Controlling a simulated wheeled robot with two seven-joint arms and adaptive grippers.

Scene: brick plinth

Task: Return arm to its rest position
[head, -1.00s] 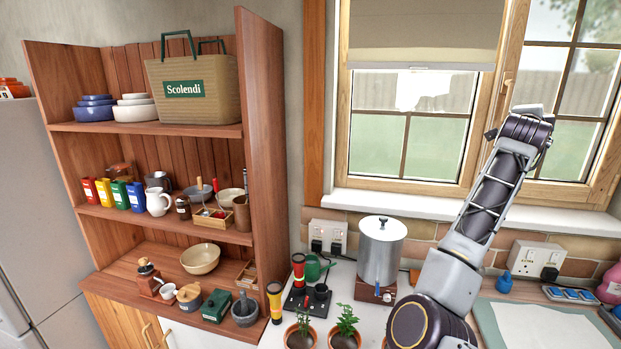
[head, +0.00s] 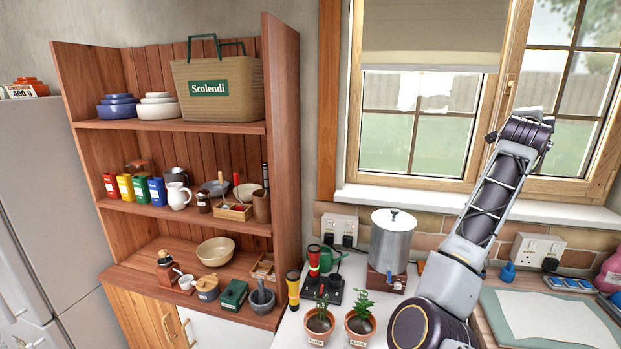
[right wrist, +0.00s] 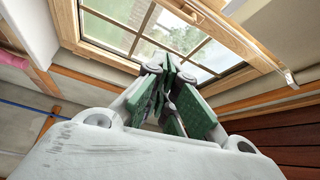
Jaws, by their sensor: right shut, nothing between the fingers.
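My right arm (head: 478,218) rises from the bottom right of the head view, bent upward in front of the window. Its gripper cannot be made out in that view. In the right wrist view my right gripper (right wrist: 165,90) has its green-padded fingers drawn together with nothing between them. It points up toward the window (right wrist: 185,35), clear of any object. My left arm and left gripper are not in view.
A wooden shelf unit (head: 283,150) with crockery and a basket (head: 218,92) stands at left. On the counter below my arm are a metal urn (head: 392,240), two potted plants (head: 319,325), a flashlight (head: 293,290) and a paper sheet (head: 555,318). A fridge (head: 45,190) is far left.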

